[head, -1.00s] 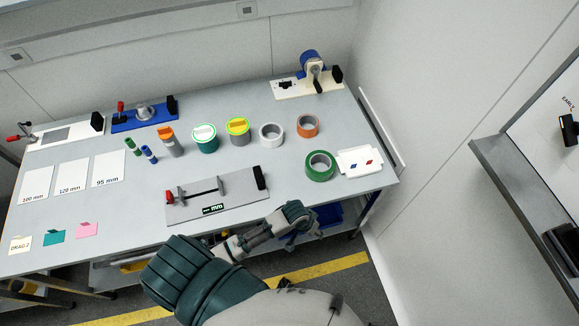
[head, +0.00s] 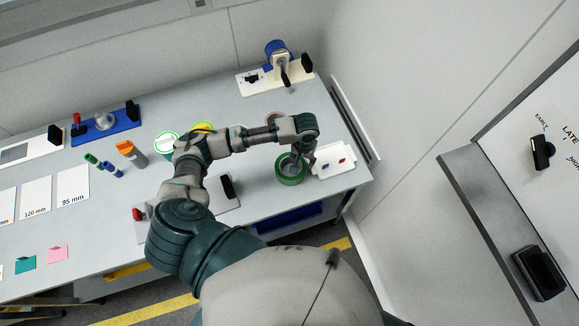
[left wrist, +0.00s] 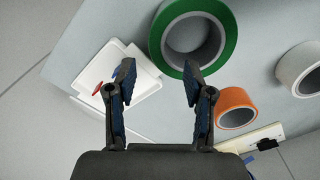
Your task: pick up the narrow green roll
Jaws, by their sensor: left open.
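A narrow green roll (head: 290,181), a ring with a grey core, lies flat near the right end of the grey table. It also shows at the top of the left wrist view (left wrist: 229,40). My left gripper (head: 299,163) is over this roll in the head view and covers part of it. In the left wrist view the fingers (left wrist: 158,80) are open and apart with nothing between them. The right fingertip overlaps the roll's lower edge there; I cannot tell if it touches. My right gripper is not in view.
A white tray (head: 335,161) with small red and blue pieces sits right beside the roll. An orange roll (left wrist: 236,97) and a white roll (left wrist: 299,68) lie near it. A wall is close on the right.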

